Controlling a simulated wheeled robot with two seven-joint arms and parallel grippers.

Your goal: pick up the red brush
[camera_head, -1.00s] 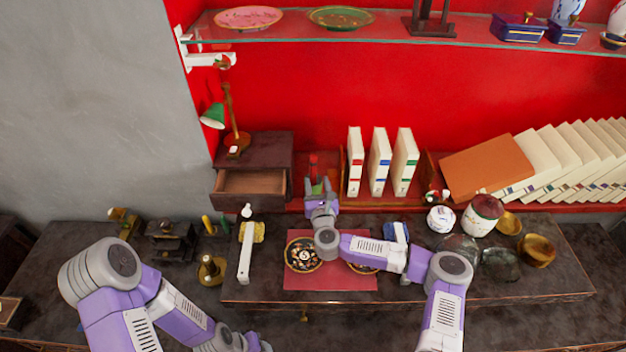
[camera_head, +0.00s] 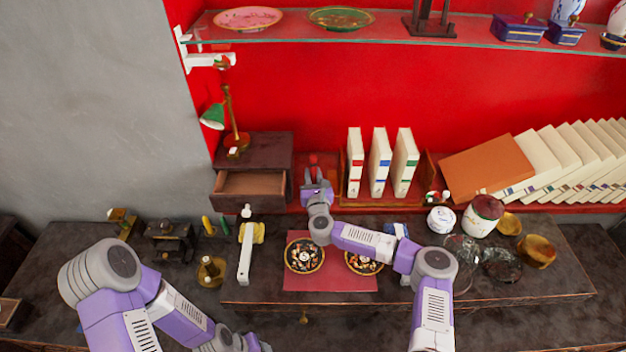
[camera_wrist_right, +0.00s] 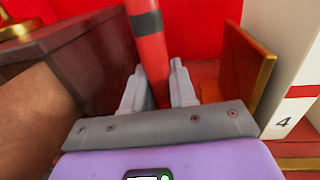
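The red brush (camera_head: 313,160) stands near the back between the wooden drawer box and the books; in the head view only its upper end shows above my gripper. A small gap shows at the right finger; contact on the left is unclear. The brush's lower end is hidden. My left gripper is not clearly visible at the bottom edge.
The drawer box (camera_head: 252,165), with its drawer open, is close on the left. White books (camera_head: 355,165) in a wooden stand are close on the right. Two patterned round dishes (camera_head: 304,257) lie on a red mat (camera_head: 330,283) in front. A glass shelf (camera_head: 370,35) spans above.

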